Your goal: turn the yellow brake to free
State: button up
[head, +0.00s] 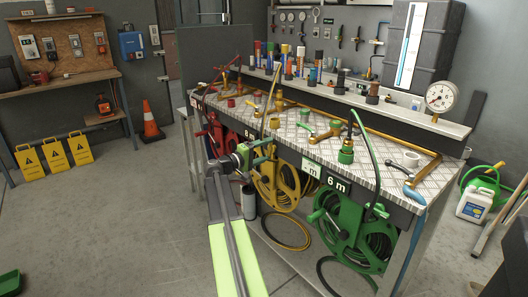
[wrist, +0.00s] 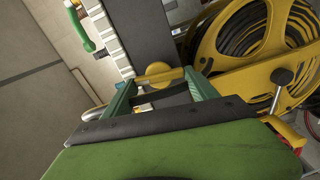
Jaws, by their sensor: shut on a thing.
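The yellow reel (head: 268,181) hangs under the front of the bench, with dark hose wound in it; it also fills the right of the wrist view (wrist: 225,52). The yellow brake (wrist: 158,72) shows as a rounded yellow knob beside the reel, against the dark bench front. My gripper (head: 264,151) reaches in at the bench front, just left of the yellow reel's top. In the wrist view its two green fingers (wrist: 160,84) stand either side of the brake knob and are shut on it. In the head view the gripper hides the brake, so its setting cannot be told.
A green reel (head: 350,225) hangs to the right and a red reel (head: 217,135) to the left. A lever with a dark knob (wrist: 284,77) stands out near the yellow reel. Bench-top fittings and hoses crowd above.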

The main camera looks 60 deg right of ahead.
jog(key=shift+w+n, duration=0.15)
jog(key=shift+n, duration=0.55)
jog(key=shift+d, duration=0.1)
jog(key=o, duration=1.4)
jog(key=shift+c, duration=0.2)
jog(key=v, duration=1.7)
jog(key=shift+a, duration=0.25)
